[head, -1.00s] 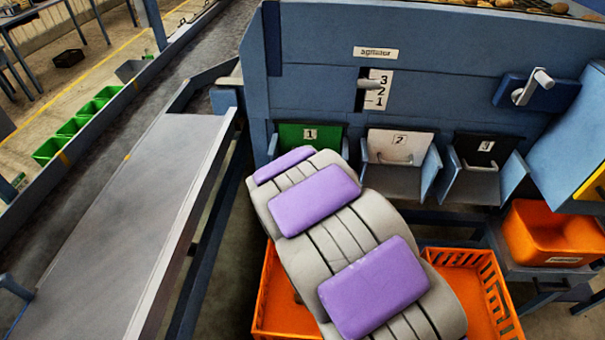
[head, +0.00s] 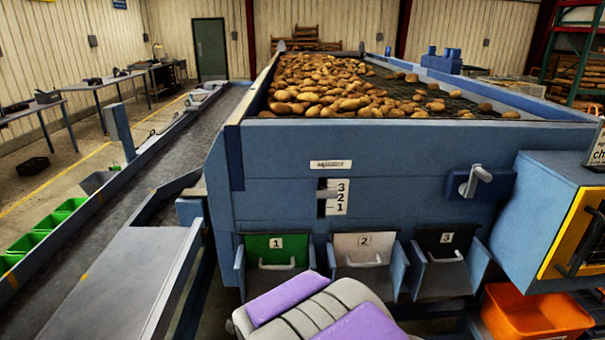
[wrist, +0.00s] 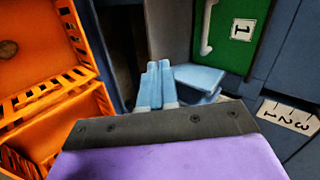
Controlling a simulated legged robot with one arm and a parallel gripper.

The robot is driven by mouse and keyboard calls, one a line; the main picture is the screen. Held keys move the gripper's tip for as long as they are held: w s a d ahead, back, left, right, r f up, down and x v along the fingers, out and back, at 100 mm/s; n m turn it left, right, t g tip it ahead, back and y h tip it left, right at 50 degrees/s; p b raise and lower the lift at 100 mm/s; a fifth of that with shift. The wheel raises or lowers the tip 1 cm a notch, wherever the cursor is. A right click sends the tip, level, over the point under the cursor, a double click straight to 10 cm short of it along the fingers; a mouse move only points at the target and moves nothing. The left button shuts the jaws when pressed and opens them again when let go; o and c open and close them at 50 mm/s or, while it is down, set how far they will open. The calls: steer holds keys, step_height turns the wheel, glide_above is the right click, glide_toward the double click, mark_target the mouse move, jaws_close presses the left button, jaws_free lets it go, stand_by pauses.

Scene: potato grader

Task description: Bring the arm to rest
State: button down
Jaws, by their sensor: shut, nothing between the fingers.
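My arm, grey with purple pads, shows at the bottom of the head view in front of the chutes; its end is out of that picture. In the wrist view my gripper (wrist: 155,82) is shut, its two light blue fingers together with nothing between them. It points towards the area beside the green gate marked 1 (wrist: 233,35), apart from its handle as far as I can tell. The green gate also shows in the head view (head: 262,246), left of the white gate 2 (head: 352,244) and the black gate 3 (head: 432,243).
The blue grader (head: 265,155) holds many potatoes (head: 345,95). An orange tub (head: 530,312) stands lower right. Orange crates (wrist: 62,100) are at the left in the wrist view.

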steer(key=s+d+r+n+g, duration=0.3)
steer(key=s+d, duration=0.4)
steer(key=s, duration=0.4)
steer(key=s+d+r+n+g, duration=0.3)
steer(key=s+d+n+g, duration=0.2)
steer(key=s, duration=0.7)
steer(key=s+d+r+n+g+h, duration=0.1)
steer(key=s+d+r+n+g, duration=0.2)
steer(key=s+d+n, duration=0.4)
steer(key=s+d+g, duration=0.1)
steer(key=s+d, duration=0.1)
steer(key=s, duration=0.3)
steer(key=shift+s+d+r+n, duration=0.15)
steer(key=shift+d+r+n, duration=0.1)
steer(key=shift+d+n, duration=0.15)
steer(key=shift+a, duration=0.15)
